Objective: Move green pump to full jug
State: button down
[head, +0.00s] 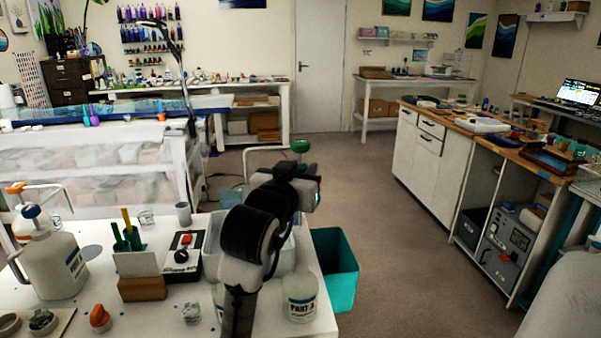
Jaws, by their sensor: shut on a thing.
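The green pump (300,146) shows its round green head above my gripper (308,188), with a short stem below it. My gripper is shut on the pump, raised over the far right edge of the white table; the fingers and the pump's lower part are mostly hidden by my wrist. I cannot tell which jug is full.
A teal bin (336,268) stands beside the table. Open floor lies beyond.

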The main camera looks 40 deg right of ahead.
aim_at(300, 141)
jog(key=shift+r+p, duration=3.3)
jog(key=shift+r, duration=0.7)
jog(key=w+a+f+b, duration=0.3)
jog(key=w+a+f, duration=0.1)
jog(key=a+f, duration=0.35)
jog(key=w+a+f+b, duration=0.35)
jog(key=a+f, duration=0.25)
jog(key=f, duration=0.3)
notch_tip(300, 141, down, 10)
jog(key=b, duration=0.8)
jog(key=shift+w, duration=0.4)
jog(key=shift+a+f, duration=0.1)
jog(key=shift+f, duration=0.1)
jog(key=shift+f+b, duration=0.8)
